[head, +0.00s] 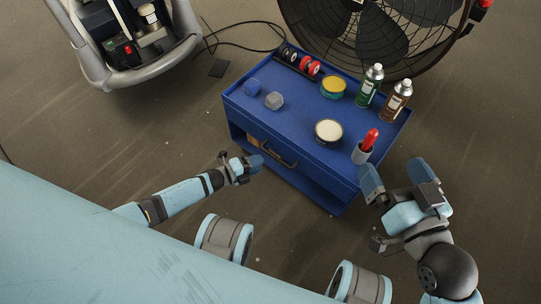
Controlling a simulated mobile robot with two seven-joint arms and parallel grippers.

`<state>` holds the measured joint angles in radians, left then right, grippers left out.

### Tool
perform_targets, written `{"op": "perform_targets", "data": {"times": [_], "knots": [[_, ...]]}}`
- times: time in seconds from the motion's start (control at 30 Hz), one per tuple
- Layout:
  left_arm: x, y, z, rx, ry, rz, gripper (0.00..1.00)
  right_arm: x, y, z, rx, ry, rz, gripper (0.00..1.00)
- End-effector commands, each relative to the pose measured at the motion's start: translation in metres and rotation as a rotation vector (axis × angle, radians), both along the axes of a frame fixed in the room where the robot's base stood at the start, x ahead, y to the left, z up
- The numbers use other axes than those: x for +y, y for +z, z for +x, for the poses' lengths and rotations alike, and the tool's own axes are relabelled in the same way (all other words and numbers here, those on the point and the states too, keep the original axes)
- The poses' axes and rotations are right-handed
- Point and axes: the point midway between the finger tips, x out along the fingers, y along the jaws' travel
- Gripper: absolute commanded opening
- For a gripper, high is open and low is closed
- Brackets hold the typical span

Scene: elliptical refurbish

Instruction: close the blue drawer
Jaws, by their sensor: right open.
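The blue drawer (310,174) is in the front of a blue cart (300,117), with a dark handle (278,152) across it. A brownish bit shows in a dark gap at its left end, but how far the drawer stands out is hard to tell from above. My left gripper (254,164) is just in front of the drawer's left part, near the handle; whether it touches is unclear, and its fingers overlap in view. My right gripper (394,176) is off the cart's right front corner, its two blue fingers apart and empty.
A large fan (380,35) stands behind. A grey-framed machine (130,75) is at upper left. Floor left of the cart is mostly clear.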

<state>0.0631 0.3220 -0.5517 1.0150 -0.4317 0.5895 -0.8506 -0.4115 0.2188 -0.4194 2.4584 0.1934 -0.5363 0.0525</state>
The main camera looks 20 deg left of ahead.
Motion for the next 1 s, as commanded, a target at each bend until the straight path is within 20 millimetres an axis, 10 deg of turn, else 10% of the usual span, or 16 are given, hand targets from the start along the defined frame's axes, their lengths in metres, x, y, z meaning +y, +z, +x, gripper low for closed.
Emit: {"op": "perform_targets", "data": {"times": [0.3, 1.0], "knots": [[0.032, 0.010, -0.035, 0.001, 0.001, -0.001, 0.40, -0.002, 0.024, 0.001, -0.069, -0.028, 0.044, 1.00], [0.036, 0.010, -0.038, 0.001, 0.000, -0.001, 0.40, -0.002, 0.027, 0.001, -0.081, -0.030, 0.045, 1.00]]}}
